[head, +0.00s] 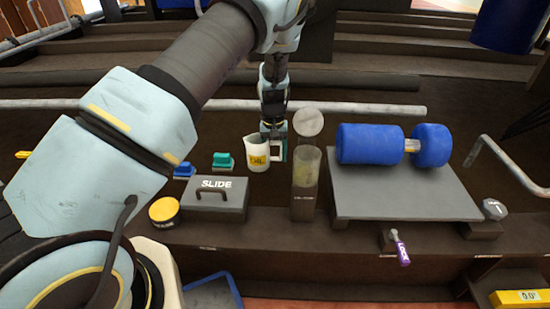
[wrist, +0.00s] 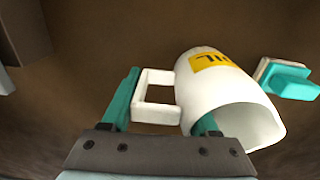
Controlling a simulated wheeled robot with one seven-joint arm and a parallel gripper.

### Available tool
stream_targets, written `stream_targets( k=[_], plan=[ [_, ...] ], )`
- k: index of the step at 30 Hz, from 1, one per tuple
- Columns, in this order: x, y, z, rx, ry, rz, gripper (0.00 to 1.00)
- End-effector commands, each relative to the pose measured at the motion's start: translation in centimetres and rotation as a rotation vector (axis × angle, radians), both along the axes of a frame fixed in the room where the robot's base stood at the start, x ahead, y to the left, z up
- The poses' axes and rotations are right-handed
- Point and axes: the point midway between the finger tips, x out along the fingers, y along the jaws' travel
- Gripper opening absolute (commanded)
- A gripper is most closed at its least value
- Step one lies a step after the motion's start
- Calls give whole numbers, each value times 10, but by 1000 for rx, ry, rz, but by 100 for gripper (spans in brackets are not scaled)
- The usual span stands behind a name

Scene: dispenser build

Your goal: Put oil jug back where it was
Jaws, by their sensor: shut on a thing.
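The oil jug (head: 256,154) is white with a yellow label and stands roughly upright at the back of the dark bench, left of the clear cylinder. My gripper (head: 275,144) comes down from above at the jug's right, handle side. In the wrist view the jug (wrist: 225,100) shows its open mouth, and its square handle (wrist: 154,77) lies between the teal fingers of my gripper (wrist: 164,112). The gripper is shut on the jug at its handle. I cannot tell whether the jug's base touches the bench.
A clear cylinder with a round lid (head: 305,170) stands close right of the jug. A grey SLIDE box (head: 216,198), a yellow-topped tin (head: 164,211) and a teal block (head: 223,161) are to the left. A blue roller (head: 370,144) lies on a grey plate at right.

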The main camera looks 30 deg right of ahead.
Motion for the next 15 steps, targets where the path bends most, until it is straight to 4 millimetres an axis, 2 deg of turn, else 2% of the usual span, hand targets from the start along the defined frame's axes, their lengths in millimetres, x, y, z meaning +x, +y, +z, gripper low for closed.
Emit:
stream_targets(
  k=[1,12,13,15],
  plan=[
    [0,0,-5,0,-1,0,0],
    [0,0,-8,-1,0,0,0],
    [0,0,-7,-1,0,0,63],
    [0,0,-7,0,-1,0,71]
  ],
)
